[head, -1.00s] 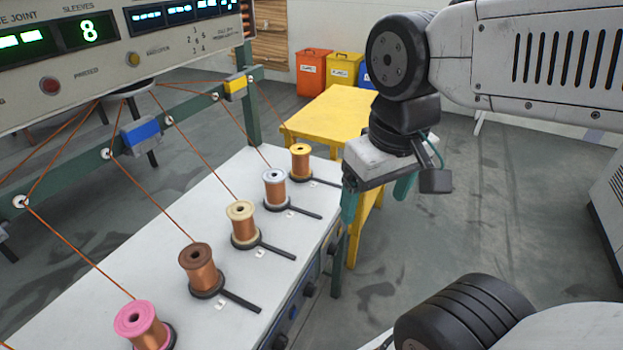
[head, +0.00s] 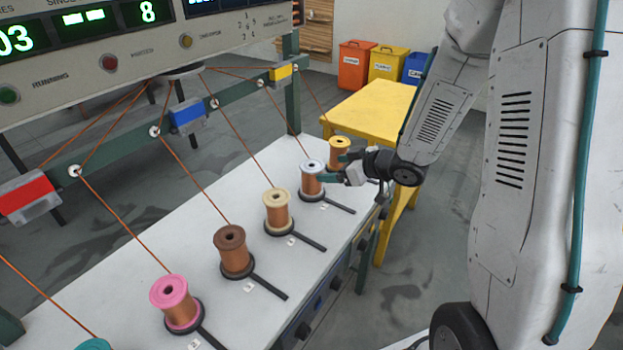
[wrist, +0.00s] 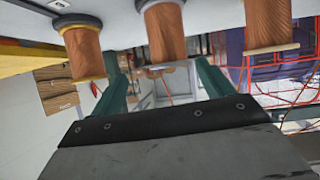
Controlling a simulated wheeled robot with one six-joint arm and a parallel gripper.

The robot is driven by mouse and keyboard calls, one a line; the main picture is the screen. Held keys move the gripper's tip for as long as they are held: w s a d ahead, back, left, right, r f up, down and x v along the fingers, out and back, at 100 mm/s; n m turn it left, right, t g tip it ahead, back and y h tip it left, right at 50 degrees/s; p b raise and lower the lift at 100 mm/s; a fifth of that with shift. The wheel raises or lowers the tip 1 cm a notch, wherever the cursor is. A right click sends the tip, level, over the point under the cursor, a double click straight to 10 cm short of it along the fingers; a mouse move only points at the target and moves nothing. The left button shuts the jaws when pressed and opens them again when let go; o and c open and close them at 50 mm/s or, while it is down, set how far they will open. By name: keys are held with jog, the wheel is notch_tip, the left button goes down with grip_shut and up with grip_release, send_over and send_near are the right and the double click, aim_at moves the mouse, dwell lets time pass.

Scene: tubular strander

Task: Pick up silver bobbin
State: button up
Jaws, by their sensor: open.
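The silver bobbin (head: 312,182) stands upright on the white bench, a copper-wound spool with a silver-grey top flange on a black base. In the wrist view, which looks upside down, the silver bobbin (wrist: 165,35) appears between my two teal fingers. My gripper (head: 338,167) is open and empty, reaching in from the right at about the bobbin's height. In the head view one finger overlaps the silver bobbin's right edge, and the other lies near the gold bobbin (head: 340,150). I cannot tell whether either finger touches a bobbin.
The cream bobbin (head: 277,208), brown bobbin (head: 234,252) and pink bobbin (head: 178,303) stand nearer in the same row. Copper wires rise from the bobbins to the green rail (head: 135,145). A yellow table (head: 375,112) is behind. Black handles stick out toward the bench's front edge.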

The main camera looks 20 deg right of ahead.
aim_at(312, 171)
jog(key=shift+a+f+y, duration=0.5)
jog(key=x, duration=0.7)
jog(key=shift+a, duration=0.15)
jog(key=shift+w, duration=0.1)
jog(key=c, duration=1.6)
